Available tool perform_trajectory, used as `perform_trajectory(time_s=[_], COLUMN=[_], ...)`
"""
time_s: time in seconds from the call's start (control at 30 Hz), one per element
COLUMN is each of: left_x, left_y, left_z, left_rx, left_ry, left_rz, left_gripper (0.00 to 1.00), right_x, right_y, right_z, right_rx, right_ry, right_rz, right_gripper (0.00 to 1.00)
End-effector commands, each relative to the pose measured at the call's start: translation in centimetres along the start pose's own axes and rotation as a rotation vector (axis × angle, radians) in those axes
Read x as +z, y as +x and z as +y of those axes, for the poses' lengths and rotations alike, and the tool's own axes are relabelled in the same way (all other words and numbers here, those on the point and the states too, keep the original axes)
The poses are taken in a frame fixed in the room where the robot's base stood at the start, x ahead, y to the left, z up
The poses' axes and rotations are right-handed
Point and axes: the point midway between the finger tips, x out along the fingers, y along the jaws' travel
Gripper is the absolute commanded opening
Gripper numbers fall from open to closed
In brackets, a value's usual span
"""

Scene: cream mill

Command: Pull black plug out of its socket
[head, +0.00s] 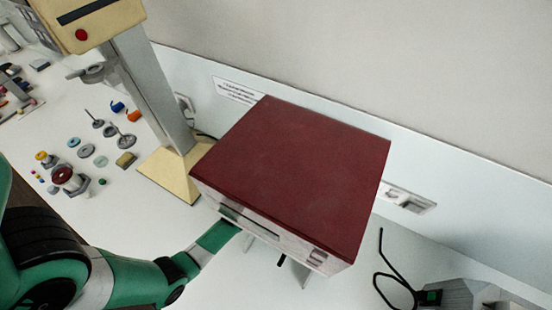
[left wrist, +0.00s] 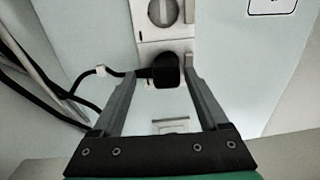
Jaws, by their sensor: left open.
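The black plug (left wrist: 165,70) shows in the left wrist view, seated at the light socket panel (left wrist: 178,44), with a black cable running from it to the left. My left gripper (left wrist: 159,68) is open, with one finger on each side of the plug. The right finger is close beside the plug; I cannot tell whether it touches. In the head view my green left arm (head: 130,275) reaches in under the front edge of a red-topped box (head: 295,170), which hides the plug. My right gripper is not in view.
A round socket (left wrist: 163,12) sits above the plug. Another wall socket panel (head: 408,198) is right of the box. A cream stand (head: 170,172) is left of it, with several small parts on the white table. A grey device with a black cable (head: 455,294) is at lower right.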

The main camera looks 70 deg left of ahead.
Motion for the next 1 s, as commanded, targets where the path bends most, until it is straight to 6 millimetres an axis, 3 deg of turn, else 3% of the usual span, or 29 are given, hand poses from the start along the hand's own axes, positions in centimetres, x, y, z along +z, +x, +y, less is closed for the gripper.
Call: perform_trajectory(time_s=[0.03,0.27,0.3,0.7,1.0], left_x=[0.02,0.01,0.02,0.02,0.01], left_y=[0.88,0.88,0.88,0.89,0.64], left_z=[-1.22,-1.20,-1.21,-1.42,-1.54], left_rx=[-0.024,-0.026,-0.026,-0.033,-0.034], left_ry=[-0.002,-0.003,-0.003,-0.002,-0.002], left_rz=[-0.002,-0.002,-0.002,-0.003,-0.004], left_gripper=[1.00,1.00,0.73,0.01,0.00], right_x=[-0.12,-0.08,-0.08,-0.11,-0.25], right_y=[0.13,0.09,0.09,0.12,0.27], right_z=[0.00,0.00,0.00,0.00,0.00], right_rx=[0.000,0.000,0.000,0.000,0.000], right_ry=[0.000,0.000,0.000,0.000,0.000], right_rz=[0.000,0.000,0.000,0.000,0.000], right_gripper=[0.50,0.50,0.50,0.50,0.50])
